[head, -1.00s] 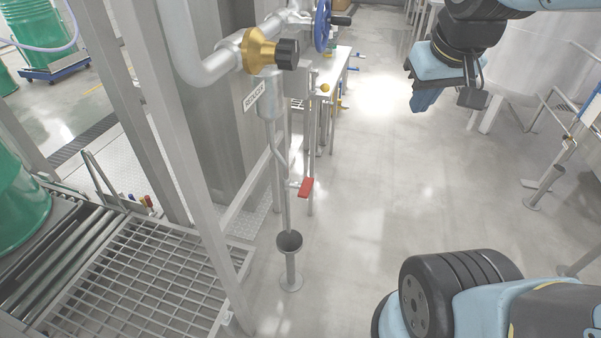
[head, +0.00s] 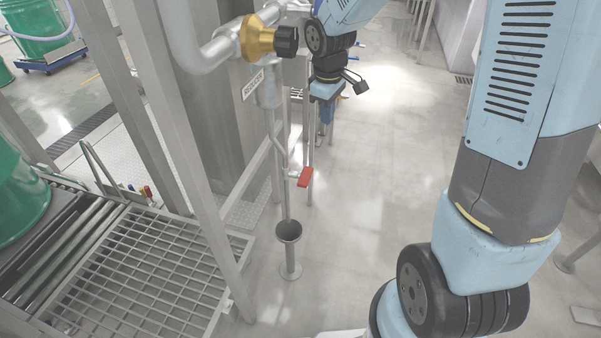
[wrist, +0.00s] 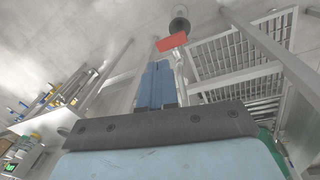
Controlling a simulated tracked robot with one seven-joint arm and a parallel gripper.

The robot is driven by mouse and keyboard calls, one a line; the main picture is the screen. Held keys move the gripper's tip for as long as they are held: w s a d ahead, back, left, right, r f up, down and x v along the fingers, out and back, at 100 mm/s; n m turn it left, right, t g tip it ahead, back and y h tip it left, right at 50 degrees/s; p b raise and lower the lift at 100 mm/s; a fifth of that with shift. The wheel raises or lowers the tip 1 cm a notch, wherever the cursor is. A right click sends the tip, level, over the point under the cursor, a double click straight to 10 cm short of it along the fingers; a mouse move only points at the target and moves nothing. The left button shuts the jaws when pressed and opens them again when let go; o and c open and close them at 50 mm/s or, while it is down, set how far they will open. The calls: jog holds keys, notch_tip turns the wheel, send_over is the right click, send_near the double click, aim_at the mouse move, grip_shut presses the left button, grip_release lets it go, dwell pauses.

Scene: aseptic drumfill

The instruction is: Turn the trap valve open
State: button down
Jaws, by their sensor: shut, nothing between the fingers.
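The trap valve's red handle (head: 305,177) sits on the thin vertical drain pipe, above a funnel-topped drain stand (head: 289,232). The handle points out to the right of the pipe in the head view. My gripper (head: 327,124) hangs above the handle and slightly to its right, pointing down, apart from it. In the wrist view the shut blue fingers (wrist: 156,86) are empty, and the red handle (wrist: 172,42) shows just beyond their tips. The drain cup (wrist: 180,24) shows beyond the handle. The valve body is too small to make out.
A brass fitting with a black knob (head: 268,38) and a white label plate (head: 253,84) are above the valve. A metal frame post (head: 180,150) and grating (head: 150,262) stand to the left.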

aim_at(303, 179)
jog(key=w+a+f+n, duration=0.1)
jog(key=a+f, duration=0.1)
jog(key=f, duration=0.6)
jog(key=w+a+f+n, duration=0.1)
jog(key=a+f, duration=0.1)
jog(key=f, duration=0.5)
jog(key=a+f+n+g, duration=0.1)
jog(key=a+f, duration=0.1)
jog(key=f, duration=0.6)
jog(key=shift+w+f+y, duration=0.3)
jog(key=shift+w, duration=0.1)
